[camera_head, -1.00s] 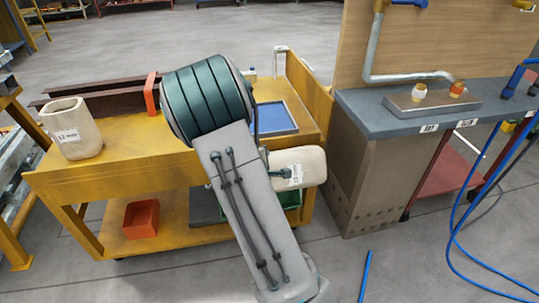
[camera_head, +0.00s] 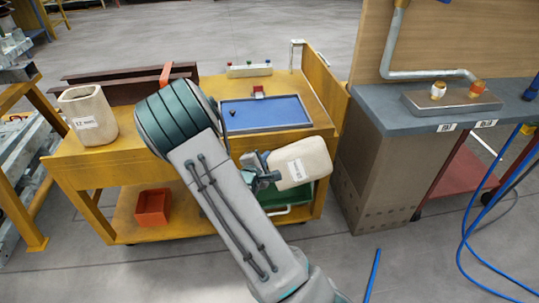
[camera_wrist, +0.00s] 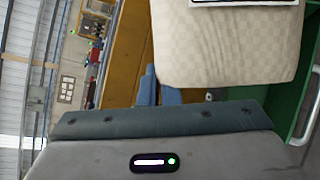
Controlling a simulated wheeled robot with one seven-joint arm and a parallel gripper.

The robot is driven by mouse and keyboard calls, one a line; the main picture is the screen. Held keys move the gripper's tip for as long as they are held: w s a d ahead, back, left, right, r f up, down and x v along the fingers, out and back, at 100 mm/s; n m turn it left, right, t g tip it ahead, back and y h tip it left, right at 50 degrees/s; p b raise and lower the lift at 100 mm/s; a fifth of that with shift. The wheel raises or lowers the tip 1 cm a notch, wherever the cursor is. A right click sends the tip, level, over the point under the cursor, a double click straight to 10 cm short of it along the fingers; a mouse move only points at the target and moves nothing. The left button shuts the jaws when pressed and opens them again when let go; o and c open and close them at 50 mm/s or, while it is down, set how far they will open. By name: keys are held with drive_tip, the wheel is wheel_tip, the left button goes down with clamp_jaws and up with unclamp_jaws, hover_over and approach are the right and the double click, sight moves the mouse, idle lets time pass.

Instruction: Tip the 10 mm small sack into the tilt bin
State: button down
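A pale sack (camera_head: 306,162) with a white label, whose print is too small to read surely, hangs in front of the yellow cart's right side. My gripper (camera_head: 266,170) is at the sack's left end and appears shut on it. In the wrist view the sack (camera_wrist: 225,50) fills the upper right, close beyond my gripper. The sack is slightly tilted. A green bin (camera_head: 292,210) is below and behind the sack, partly hidden by the sack and my arm; I cannot tell whether it is the tilt bin. Another pale sack (camera_head: 88,117), labelled 12 mm, stands upright on the cart's left end.
The yellow cart (camera_head: 160,150) carries a blue-lined tray (camera_head: 265,113), a button box (camera_head: 249,70) and brown beams (camera_head: 125,82). An orange bin (camera_head: 153,207) sits on its lower shelf. A grey-topped bench (camera_head: 385,125) stands close on the right. Blue hoses hang farther right.

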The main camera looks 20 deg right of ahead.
drive_tip(key=w+a+f+n+t+h+b, duration=0.1)
drive_tip(key=w+a+f+n+t+h, duration=0.1)
drive_tip(key=a+f+n, duration=0.3)
drive_tip(key=shift+a+f+n+h, duration=0.35)
drive_tip(key=shift+a+h, duration=0.25)
drive_tip(key=shift+a, duration=0.1)
idle(0.7)
drive_tip(key=shift+r, duration=0.1)
idle(1.3)
drive_tip(key=shift+p, duration=0.45)
idle(0.4)
idle(0.5)
